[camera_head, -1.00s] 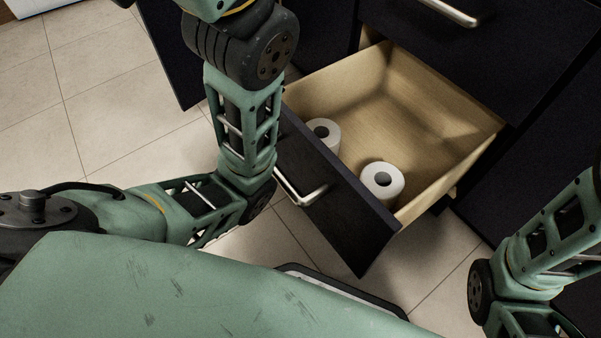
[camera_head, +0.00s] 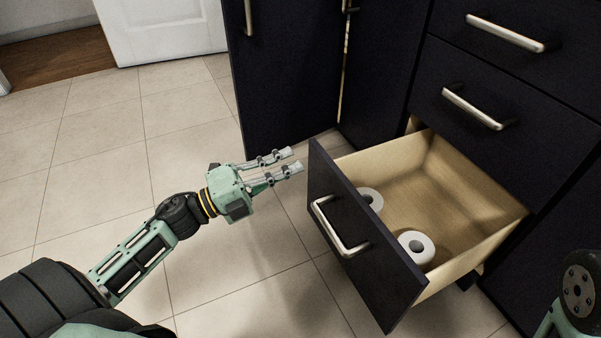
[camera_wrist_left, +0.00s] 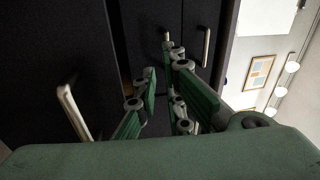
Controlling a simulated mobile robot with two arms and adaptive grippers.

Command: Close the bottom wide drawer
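The bottom wide drawer (camera_head: 375,265) is pulled far out of the dark cabinet in the head view. Its dark front carries a silver bar handle (camera_head: 338,228), and its pale wooden inside is exposed. Two white toilet rolls, a nearer one (camera_head: 416,246) and a partly hidden one (camera_head: 371,198), stand in it behind the front. My left gripper (camera_head: 294,160) is open and empty, just left of the drawer front's far-left corner and apart from it. Its fingers also show in the left wrist view (camera_wrist_left: 166,70), with a gap between them. My right gripper is out of view.
A shut drawer with a bar handle (camera_head: 480,108) is above the open one, with another higher up. Dark cabinet doors (camera_head: 290,70) stand behind my left gripper. Tiled floor (camera_head: 110,150) is free at the left. Part of my right arm shows at the lower right.

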